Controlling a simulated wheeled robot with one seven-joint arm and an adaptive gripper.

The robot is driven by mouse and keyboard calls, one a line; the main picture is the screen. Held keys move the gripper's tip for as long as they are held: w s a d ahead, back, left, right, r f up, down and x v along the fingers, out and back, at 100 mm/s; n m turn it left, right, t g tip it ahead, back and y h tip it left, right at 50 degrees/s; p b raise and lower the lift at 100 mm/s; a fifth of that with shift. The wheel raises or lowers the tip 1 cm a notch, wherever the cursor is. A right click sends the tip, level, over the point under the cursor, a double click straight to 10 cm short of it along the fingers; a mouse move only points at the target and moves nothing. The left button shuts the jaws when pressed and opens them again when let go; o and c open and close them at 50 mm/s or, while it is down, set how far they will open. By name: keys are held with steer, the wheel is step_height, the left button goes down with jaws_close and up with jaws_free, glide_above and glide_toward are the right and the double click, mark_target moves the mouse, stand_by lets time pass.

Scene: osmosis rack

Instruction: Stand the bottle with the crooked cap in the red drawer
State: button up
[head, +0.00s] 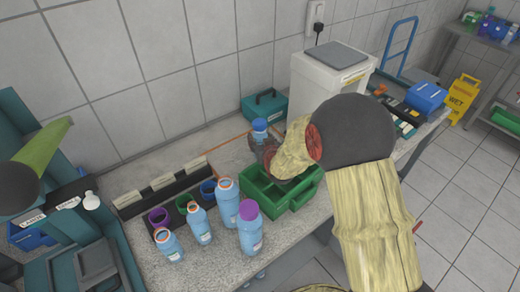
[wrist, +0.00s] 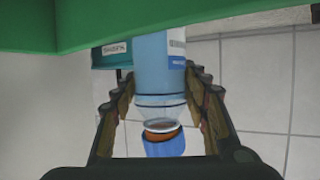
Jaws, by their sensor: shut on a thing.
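My gripper (head: 264,146) is shut on a blue bottle (head: 259,135) with a blue cap, just beyond the green crate in the head view. In the wrist view, the bottle (wrist: 158,70) is between the fingers of my gripper (wrist: 160,92). Its blue cap (wrist: 164,144) sits tilted on the neck, with an orange ring showing on one side. In the head view, my gripper hides the bottle's lower part; I cannot tell whether it touches the counter. I cannot make out a red drawer in either view.
A green crate (head: 249,192) stands on the counter below my gripper. A purple-capped bottle (head: 250,232) and several orange-necked bottles (head: 228,204) stand to its left. A teal case (head: 265,106) and a white machine (head: 322,88) are behind. A yellow floor sign (head: 461,98) stands far right.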

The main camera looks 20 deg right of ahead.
steer(key=shift+f+b, duration=0.45)
steer(key=shift+f, duration=1.7)
steer(key=shift+f, duration=0.1)
steer(key=shift+f, duration=0.1)
steer(key=o, duration=1.2)
steer(key=shift+c, duration=0.2)
